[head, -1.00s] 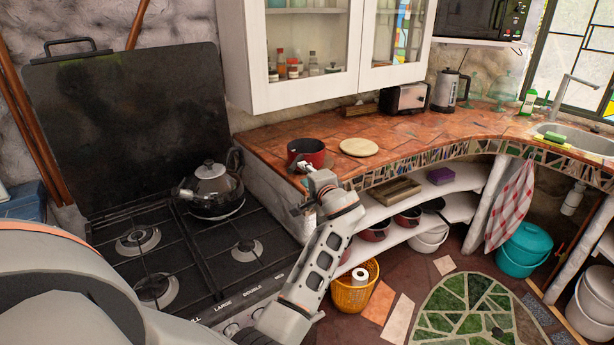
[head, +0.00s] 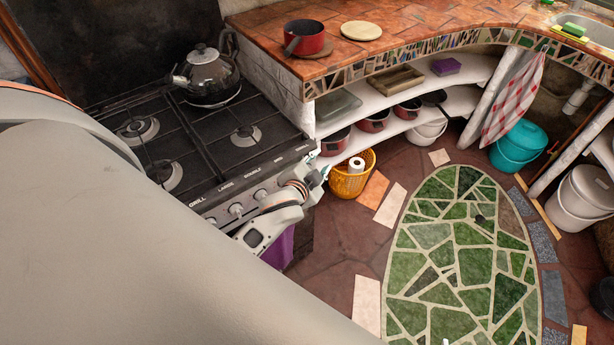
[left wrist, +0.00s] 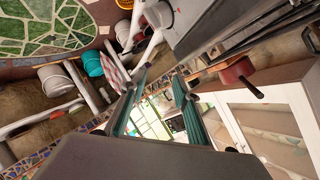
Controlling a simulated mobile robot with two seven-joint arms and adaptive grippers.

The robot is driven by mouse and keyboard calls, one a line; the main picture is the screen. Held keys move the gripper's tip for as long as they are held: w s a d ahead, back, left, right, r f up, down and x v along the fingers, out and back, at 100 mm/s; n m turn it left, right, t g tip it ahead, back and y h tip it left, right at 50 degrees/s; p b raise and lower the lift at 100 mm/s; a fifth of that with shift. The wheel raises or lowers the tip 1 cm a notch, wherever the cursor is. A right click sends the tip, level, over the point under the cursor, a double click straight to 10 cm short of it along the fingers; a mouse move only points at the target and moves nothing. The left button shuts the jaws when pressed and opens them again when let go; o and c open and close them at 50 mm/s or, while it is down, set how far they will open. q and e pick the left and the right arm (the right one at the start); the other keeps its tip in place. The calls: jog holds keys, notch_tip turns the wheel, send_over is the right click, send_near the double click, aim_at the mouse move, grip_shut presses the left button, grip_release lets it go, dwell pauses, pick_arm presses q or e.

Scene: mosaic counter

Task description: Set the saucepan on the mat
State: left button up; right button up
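The red saucepan (head: 312,40) stands upright on the tiled counter near its left end, its dark handle pointing toward the front left. The round, pale wooden mat (head: 361,31) lies flat just to its right, bare and apart from the pan. My left gripper (head: 314,180) is low in front of the stove's right corner, well below the saucepan and away from it; its fingers are small and unclear there. The left wrist view shows its two teal fingers (left wrist: 160,82) apart with nothing between them. The saucepan also shows there (left wrist: 236,72), beyond the right finger. My right gripper is not visible.
A kettle (head: 208,75) stands on the black stove (head: 190,135) to the left. Shelves under the counter hold several pots and a tray (head: 390,82). A yellow basket (head: 351,178) stands on the floor near my left gripper.

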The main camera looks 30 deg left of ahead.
pick_arm(q)
jog(key=s+d+f+n+g+h, duration=0.1)
jog(key=s+d+f, duration=0.4)
jog(key=s, duration=0.5)
jog(key=s+d+f+n+g+h, duration=0.1)
jog(key=s+d+f+h, duration=0.3)
jog(key=s+f, duration=0.4)
jog(key=s+d, duration=0.1)
jog(key=s, duration=0.2)
jog(key=shift+n+g, duration=0.3)
jog(key=shift+d+f, duration=0.1)
